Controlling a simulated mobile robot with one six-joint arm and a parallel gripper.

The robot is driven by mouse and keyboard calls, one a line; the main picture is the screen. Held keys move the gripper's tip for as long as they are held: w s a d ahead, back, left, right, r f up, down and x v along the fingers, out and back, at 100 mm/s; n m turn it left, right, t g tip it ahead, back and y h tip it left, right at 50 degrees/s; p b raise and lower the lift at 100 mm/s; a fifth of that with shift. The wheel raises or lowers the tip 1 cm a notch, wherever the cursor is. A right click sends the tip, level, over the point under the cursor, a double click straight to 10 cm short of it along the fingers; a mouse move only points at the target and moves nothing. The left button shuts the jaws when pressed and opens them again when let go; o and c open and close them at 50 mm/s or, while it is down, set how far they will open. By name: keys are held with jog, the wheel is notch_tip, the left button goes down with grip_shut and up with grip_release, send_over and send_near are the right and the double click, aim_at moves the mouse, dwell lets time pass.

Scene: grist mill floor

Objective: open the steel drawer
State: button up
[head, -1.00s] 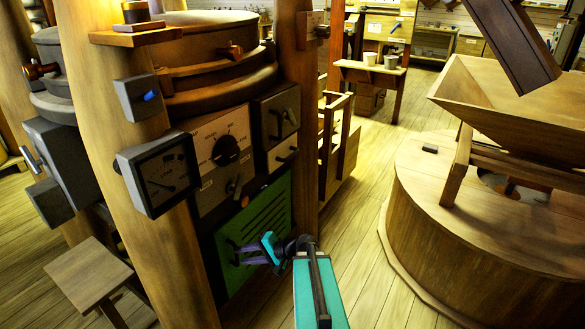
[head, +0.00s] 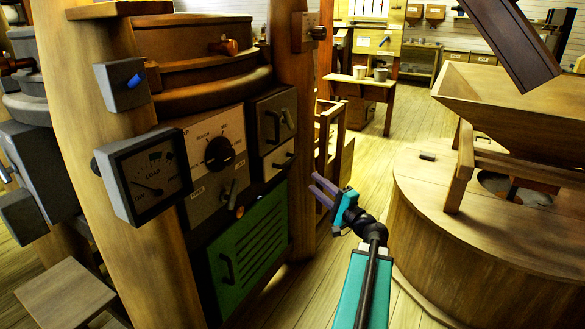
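The drawer looks flush with the front, so closed. My gripper (head: 317,188), with purple fingers and a teal body, is to the right of the drawer and a little lower in the picture, past the wooden post. Its fingers point up and left, with a gap between them and nothing held. It is apart from the drawer handle.
A green slotted panel (head: 250,250) with a handle is below the drawer. A dial panel (head: 214,158) is left of it. A wooden post (head: 300,150) stands between drawer and gripper. A gauge (head: 150,182) juts out at left. A round wooden millstone casing (head: 440,240) stands right.

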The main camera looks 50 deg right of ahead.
jog(key=shift+w, duration=0.1)
jog(key=b+x, duration=0.1)
jog(key=x, duration=1.2)
jog(key=shift+w+b, duration=0.35)
jog(key=shift+w, duration=0.05)
grip_shut()
